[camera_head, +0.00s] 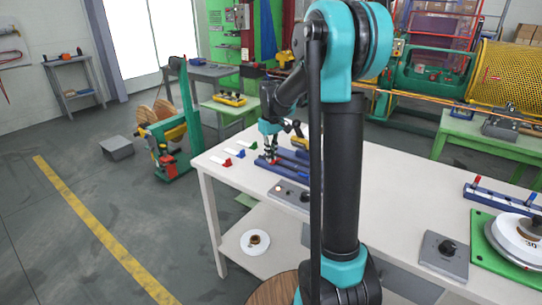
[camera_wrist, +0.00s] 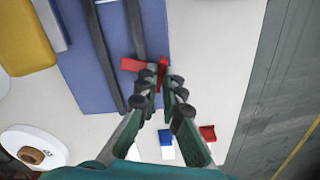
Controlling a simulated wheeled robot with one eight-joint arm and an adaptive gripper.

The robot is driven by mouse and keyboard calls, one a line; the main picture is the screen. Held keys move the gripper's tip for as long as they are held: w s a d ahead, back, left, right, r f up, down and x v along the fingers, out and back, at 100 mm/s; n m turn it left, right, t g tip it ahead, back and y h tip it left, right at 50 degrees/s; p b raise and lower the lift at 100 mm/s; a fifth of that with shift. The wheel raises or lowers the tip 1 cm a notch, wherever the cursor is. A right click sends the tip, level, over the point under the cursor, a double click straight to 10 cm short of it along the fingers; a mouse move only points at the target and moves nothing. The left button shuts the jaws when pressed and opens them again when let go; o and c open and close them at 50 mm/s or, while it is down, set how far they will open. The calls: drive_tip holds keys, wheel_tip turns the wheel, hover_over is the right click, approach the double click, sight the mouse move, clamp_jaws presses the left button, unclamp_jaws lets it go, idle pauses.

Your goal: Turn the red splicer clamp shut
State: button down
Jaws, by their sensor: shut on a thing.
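The red splicer clamp (camera_wrist: 132,65) is at the end of the blue splicer block in the wrist view, with one red arm lying to the left and a red part between my fingertips. My gripper (camera_wrist: 160,86) is shut on this red part, its dark finger pads on either side. In the head view my gripper (camera_head: 269,151) reaches down onto the blue splicer block (camera_head: 292,166) on the white table. The clamp is mostly hidden there by the fingers. The block also shows in the wrist view (camera_wrist: 95,75), with two dark bars along it.
Red (camera_head: 228,162), blue (camera_head: 240,154) and green (camera_head: 254,145) pieces with white strips lie left of the block. A grey switch box (camera_head: 290,195) stands in front. A second blue fixture (camera_head: 500,199) is far right. The table's middle right is clear.

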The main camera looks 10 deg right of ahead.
drive_tip(key=shift+n, duration=0.5)
drive_tip(key=c, duration=1.7)
unclamp_jaws()
wheel_tip(320, 180, up, 12)
